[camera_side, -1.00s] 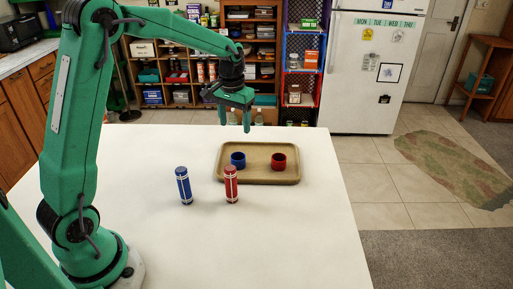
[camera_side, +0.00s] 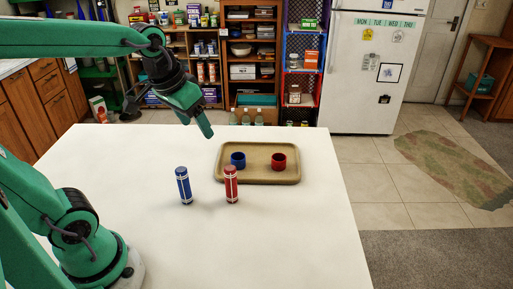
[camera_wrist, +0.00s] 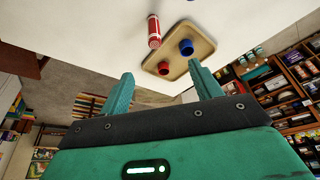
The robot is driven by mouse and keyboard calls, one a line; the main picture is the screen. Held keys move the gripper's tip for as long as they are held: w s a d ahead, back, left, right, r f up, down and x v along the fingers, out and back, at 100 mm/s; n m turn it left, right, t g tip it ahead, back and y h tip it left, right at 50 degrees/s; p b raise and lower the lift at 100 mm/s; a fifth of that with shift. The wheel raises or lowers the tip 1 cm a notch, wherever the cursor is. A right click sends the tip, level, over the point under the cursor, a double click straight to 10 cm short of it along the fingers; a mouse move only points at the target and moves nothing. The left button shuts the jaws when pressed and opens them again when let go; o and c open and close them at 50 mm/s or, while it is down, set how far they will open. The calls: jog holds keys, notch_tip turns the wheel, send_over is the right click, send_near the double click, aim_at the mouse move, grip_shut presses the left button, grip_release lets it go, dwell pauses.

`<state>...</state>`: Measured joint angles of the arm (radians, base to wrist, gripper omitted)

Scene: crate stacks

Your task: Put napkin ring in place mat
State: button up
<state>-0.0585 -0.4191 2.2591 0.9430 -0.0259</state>
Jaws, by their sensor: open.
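A blue ring-like cup (camera_side: 238,160) and a red ring-like cup (camera_side: 278,161) stand apart on a shallow tan tray (camera_side: 258,178). Both show in the wrist view, blue (camera_wrist: 186,48) and red (camera_wrist: 164,68). I cannot tell which is the napkin ring. No flat place mat is clear; only the raised-rim tray shows. My gripper (camera_side: 204,130) is above the table's back part, left of the tray, tilted, touching nothing. In the wrist view my gripper (camera_wrist: 163,88) has its fingers wide apart with nothing between them.
A blue banded cylinder (camera_side: 184,186) and a red banded cylinder (camera_side: 231,184) stand upright in front of the tray. The white table (camera_side: 290,235) is bare at the front and right. Shelves (camera_side: 255,60) and a fridge (camera_side: 370,80) are beyond the table.

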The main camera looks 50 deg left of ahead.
jog(key=s+d+f+m+t, duration=0.1)
jog(key=s, duration=0.6)
jog(key=shift+d+f, duration=0.15)
jog(key=shift+d, duration=0.2)
